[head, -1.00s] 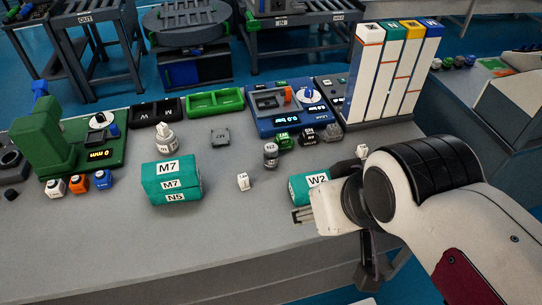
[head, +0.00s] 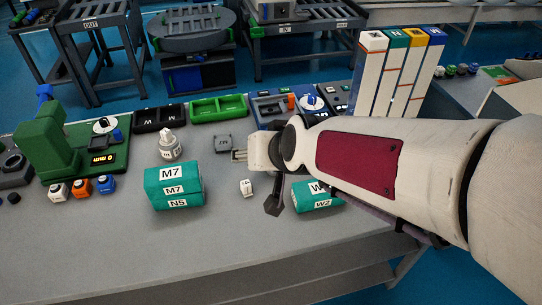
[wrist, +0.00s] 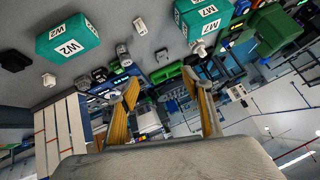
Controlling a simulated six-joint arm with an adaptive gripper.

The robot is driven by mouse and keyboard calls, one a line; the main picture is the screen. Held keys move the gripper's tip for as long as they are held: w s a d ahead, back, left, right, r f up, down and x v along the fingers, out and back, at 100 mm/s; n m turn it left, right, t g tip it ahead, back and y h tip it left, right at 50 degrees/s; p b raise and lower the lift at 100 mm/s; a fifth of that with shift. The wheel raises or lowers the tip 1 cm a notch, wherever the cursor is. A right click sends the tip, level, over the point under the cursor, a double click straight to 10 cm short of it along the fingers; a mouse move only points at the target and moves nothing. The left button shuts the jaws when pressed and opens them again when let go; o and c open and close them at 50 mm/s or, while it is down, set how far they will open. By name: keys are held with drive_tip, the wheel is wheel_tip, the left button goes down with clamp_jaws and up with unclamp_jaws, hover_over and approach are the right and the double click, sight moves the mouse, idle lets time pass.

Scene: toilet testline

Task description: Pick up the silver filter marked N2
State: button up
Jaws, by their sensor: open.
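The silver filter, a small grey cylinder (wrist: 123,54), shows in the wrist view between the W2 and M7 boxes; its marking is too small to read there. In the head view it is hidden behind my arm. My gripper (head: 240,155) is above the bench, pointing left, to the right of the dark grey square block. In the wrist view my gripper (wrist: 160,80) has its two yellowish fingers spread apart with nothing held between them. The filter lies beyond the left finger, apart from it.
The teal W2 box (head: 316,197) lies below my arm, and the teal M7 boxes (head: 174,187) stand left. A small white block (head: 246,187) sits between them. The dark grey square block (head: 223,144), green tray (head: 219,107) and tall white columns (head: 398,75) stand behind. The front bench is clear.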

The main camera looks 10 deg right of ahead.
drive_tip(key=w+f+m+t+h, duration=0.2)
drive_tip(key=w+f+m, duration=0.1)
drive_tip(key=w+f, duration=0.65)
drive_tip(key=w+d+f+m+t+h, duration=0.1)
drive_tip(key=w+d+f+h, duration=0.2)
drive_tip(key=f, duration=0.6)
drive_tip(key=shift+w+d+h, duration=0.35)
drive_tip(key=shift+d+h, duration=0.95)
drive_tip(key=shift+h, duration=0.5)
drive_tip(key=shift+w, duration=0.1)
drive_tip(key=shift+x, duration=1.2)
drive_tip(key=shift+f, duration=0.1)
drive_tip(key=shift+a+x, duration=0.2)
drive_tip(key=shift+x, duration=2.35)
drive_tip(key=shift+f, duration=0.15)
